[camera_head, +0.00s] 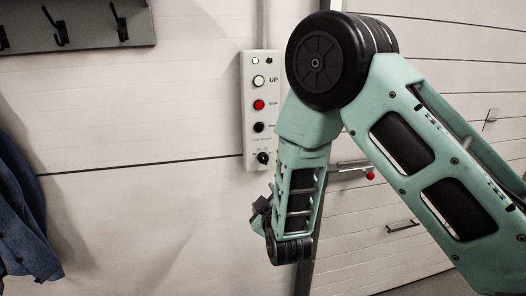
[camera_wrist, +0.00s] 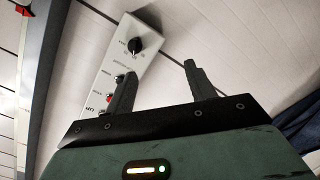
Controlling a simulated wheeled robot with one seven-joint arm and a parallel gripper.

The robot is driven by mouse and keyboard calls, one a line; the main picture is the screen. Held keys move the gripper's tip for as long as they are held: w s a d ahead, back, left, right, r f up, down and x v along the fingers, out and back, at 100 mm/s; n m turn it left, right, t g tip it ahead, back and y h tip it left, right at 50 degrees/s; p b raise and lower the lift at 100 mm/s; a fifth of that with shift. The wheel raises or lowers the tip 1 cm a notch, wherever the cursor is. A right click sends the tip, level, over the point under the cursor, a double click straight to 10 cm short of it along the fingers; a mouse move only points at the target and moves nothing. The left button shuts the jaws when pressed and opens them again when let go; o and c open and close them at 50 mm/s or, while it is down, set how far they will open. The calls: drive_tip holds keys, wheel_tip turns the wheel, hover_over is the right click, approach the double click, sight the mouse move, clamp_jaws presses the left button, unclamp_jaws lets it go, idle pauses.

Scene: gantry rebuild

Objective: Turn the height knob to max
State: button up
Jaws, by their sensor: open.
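The height knob is a black round dial (camera_head: 263,158) with a light pointer mark, at the bottom of a grey control panel (camera_head: 248,130) on the wall. In the wrist view, the knob (camera_wrist: 134,45) shows above the left finger, left of the gap between the fingers. The small scale marks around it are too small to read. My gripper (camera_wrist: 158,70) is open and empty, with both fingers apart from the knob. In the head view, my wrist hangs just below the panel and the fingertips are hard to make out.
The panel also carries a white UP button (camera_head: 259,81), a red button (camera_head: 259,104) and a black button (camera_head: 258,127). A red-ended lever (camera_head: 370,176) is right of my wrist. A hook rack (camera_head: 80,28) and blue clothing (camera_head: 22,215) are at the left.

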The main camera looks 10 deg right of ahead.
drive_tip(key=d+r+t+h+p, duration=0.1)
drive_tip(key=d+r+t+h, duration=0.1)
drive_tip(key=p, duration=0.7)
approach(263, 161)
drive_tip(key=shift+n, duration=0.4)
drive_tip(key=w, duration=0.5)
drive_tip(key=w+d, duration=0.1)
drive_tip(key=w, duration=0.2)
drive_tip(key=shift+w+d+r, duration=0.1)
drive_tip(key=shift+w+r, duration=0.1)
drive_tip(key=shift+r, duration=0.1)
drive_tip(key=shift+b, duration=0.3)
drive_tip(key=c, duration=1)
